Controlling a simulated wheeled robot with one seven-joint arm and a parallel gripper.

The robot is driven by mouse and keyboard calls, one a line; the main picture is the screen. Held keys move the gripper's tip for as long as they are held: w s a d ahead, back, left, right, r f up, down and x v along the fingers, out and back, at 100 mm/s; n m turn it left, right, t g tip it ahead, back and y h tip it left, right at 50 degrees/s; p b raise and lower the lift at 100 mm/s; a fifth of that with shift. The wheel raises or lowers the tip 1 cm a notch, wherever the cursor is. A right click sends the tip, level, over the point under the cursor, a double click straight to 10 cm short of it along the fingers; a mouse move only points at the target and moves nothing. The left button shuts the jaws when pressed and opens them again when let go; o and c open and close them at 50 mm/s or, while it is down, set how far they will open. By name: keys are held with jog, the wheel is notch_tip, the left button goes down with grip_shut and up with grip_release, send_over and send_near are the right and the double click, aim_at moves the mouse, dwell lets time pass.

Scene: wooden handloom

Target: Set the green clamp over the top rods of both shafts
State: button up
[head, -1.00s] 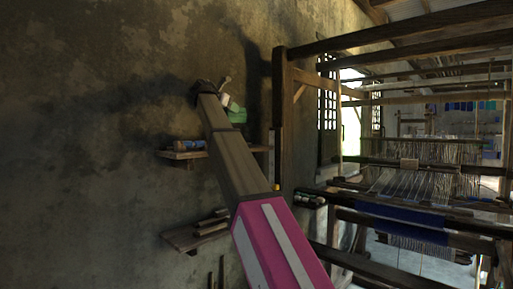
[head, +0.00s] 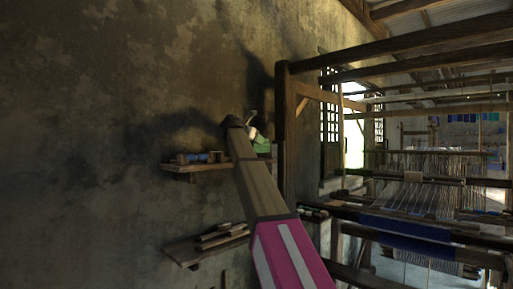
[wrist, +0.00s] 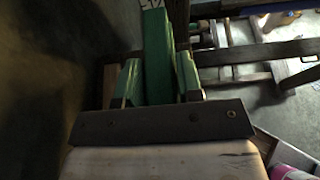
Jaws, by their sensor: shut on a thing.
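The green clamp (head: 262,146) is held at the end of my arm, in front of the wall and left of the loom's front post. In the wrist view the green clamp (wrist: 157,60) stands up from between the jaws, with green parts on both sides. My gripper (wrist: 158,92) is shut on it. In the head view my gripper (head: 250,128) is small and partly hidden by my own arm. The shafts are inside the loom (head: 425,180) to the right, apart from the clamp. I cannot pick out their top rods clearly.
A dark upright loom post (head: 284,140) stands between my gripper and the loom's inside. An upper wall shelf (head: 215,166) holds small blue and brown items. A lower shelf (head: 205,247) holds several rolls. Long beams (head: 420,42) cross overhead.

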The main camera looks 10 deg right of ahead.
aim_at(256, 146)
jog(key=shift+f, duration=1.35)
jog(key=shift+f, duration=0.2)
jog(key=o, duration=0.9)
jog(key=shift+o, duration=0.2)
jog(key=v, duration=1.1)
jog(key=shift+s, duration=0.15)
